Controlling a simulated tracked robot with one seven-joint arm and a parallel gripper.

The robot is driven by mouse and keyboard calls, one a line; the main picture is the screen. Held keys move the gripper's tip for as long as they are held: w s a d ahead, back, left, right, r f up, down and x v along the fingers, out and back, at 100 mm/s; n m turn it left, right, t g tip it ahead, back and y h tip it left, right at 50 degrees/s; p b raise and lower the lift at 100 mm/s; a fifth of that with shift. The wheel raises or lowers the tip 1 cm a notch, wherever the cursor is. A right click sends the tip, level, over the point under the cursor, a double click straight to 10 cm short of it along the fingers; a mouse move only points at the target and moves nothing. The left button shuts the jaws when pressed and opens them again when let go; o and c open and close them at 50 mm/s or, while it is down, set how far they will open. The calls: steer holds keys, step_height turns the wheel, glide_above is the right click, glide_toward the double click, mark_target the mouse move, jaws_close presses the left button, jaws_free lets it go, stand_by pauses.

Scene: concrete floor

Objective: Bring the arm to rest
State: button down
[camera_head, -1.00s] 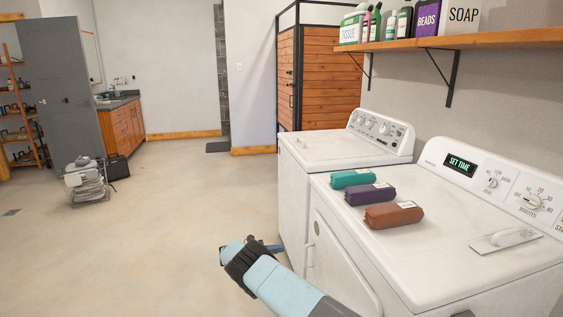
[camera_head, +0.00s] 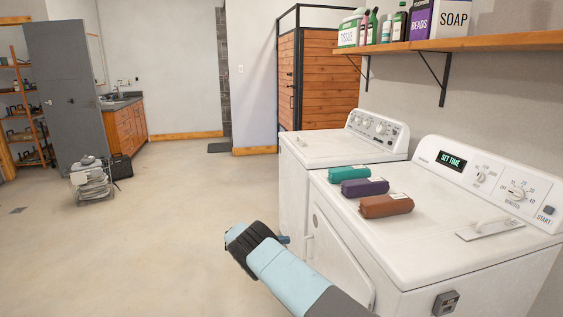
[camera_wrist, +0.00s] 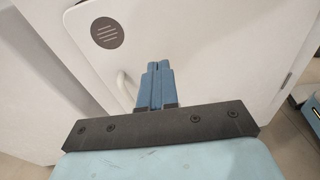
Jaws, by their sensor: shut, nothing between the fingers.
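My arm (camera_head: 285,275) reaches up from the bottom of the head view, in front of the white machine on the right. My gripper shows in the wrist view (camera_wrist: 158,68); its two blue fingers are together with nothing between them. I cannot tell whether the fingers touch the front. In the head view the fingers are mostly hidden behind the wrist.
A white machine (camera_head: 420,225) carries green (camera_head: 348,173), purple (camera_head: 365,187) and brown (camera_head: 386,205) bundles on top. A second white machine (camera_head: 325,151) stands behind it. A shelf (camera_head: 480,42) with bottles hangs above.

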steer(key=d+r+m+g+y, duration=0.1)
steer(key=d+r+m+y, duration=0.1)
steer(key=d+r, duration=0.35)
steer(key=s+d+r+m+g+y, duration=0.1)
steer(key=d+r+m, duration=0.15)
steer(key=r, duration=0.65)
steer(key=d+r+m+g+y, duration=0.1)
steer(key=d+r+g+y, duration=0.1)
steer(key=d+r, duration=0.35)
steer(key=s+d+r+m+y, duration=0.2)
steer(key=s+d+r+y, duration=0.15)
steer(key=s+r, duration=0.4)
steer(key=s+d+r+m+y, duration=0.25)
steer(key=s+d+r, duration=0.2)
steer(key=r, duration=0.65)
steer(key=s+d+r+m+t+y, duration=0.15)
steer(key=s+r, duration=0.35)
steer(key=s, duration=0.5)
steer(key=s+d+r+m+t+y, duration=0.1)
steer(key=s+r+m+t+y, duration=0.3)
steer(key=s, duration=0.7)
steer(key=s+a+f+m+t, duration=0.1)
steer(key=s+m, duration=0.2)
steer(key=s, duration=1.7)
steer(key=shift+s, duration=0.35)
steer(key=shift+m+t, duration=0.25)
